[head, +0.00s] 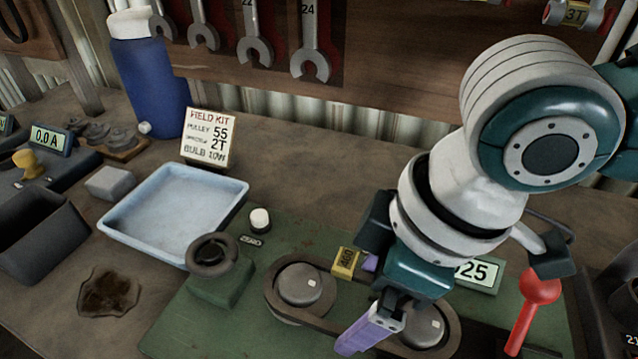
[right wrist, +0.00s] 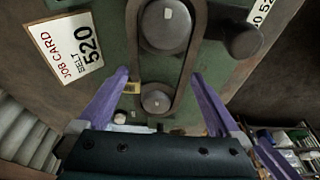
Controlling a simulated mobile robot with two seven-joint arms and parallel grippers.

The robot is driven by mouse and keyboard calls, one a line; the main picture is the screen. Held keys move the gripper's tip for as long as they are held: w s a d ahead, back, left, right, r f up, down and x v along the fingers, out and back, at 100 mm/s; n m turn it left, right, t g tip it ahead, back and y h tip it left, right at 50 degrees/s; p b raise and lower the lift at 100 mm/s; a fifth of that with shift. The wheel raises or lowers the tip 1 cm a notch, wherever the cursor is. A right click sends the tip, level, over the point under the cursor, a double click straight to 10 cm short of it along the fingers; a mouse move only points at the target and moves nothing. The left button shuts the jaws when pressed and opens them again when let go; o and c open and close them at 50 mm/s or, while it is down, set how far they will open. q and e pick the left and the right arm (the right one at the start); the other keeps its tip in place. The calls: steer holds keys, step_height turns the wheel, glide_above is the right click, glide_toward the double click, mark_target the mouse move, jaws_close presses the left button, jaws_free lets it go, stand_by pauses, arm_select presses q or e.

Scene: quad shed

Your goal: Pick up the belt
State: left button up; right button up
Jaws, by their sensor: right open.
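The belt (head: 269,297) is a dark brown loop around two grey pulleys on a green base plate. One pulley (head: 300,284) shows clearly; the other is partly covered by my right gripper. In the right wrist view the belt (right wrist: 197,48) runs around both pulleys, straight ahead of the jaws. My right gripper (head: 362,300) is open and empty, its purple fingers above the belt. In the right wrist view the fingertips (right wrist: 160,75) stand either side of the belt, apart from it as far as I can tell. My left gripper is out of view.
A yellow "460" tag (head: 345,262), a number display (head: 476,273) and a red lever (head: 539,290) are near my right gripper. A pale blue tray (head: 120,216) and a field kit card (head: 209,137) stand to the left. A job card (right wrist: 66,46) reads belt 520.

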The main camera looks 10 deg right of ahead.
steer(key=shift+f, duration=0.2)
stand_by(0.3)
steer(key=shift+c, duration=0.2)
steer(key=c, duration=1)
steer(key=shift+r, duration=0.2)
step_height(320, 180, up, 20)
steer(key=p, duration=0.2)
steer(key=shift+p, duration=0.35)
steer(key=shift+r, duration=0.1)
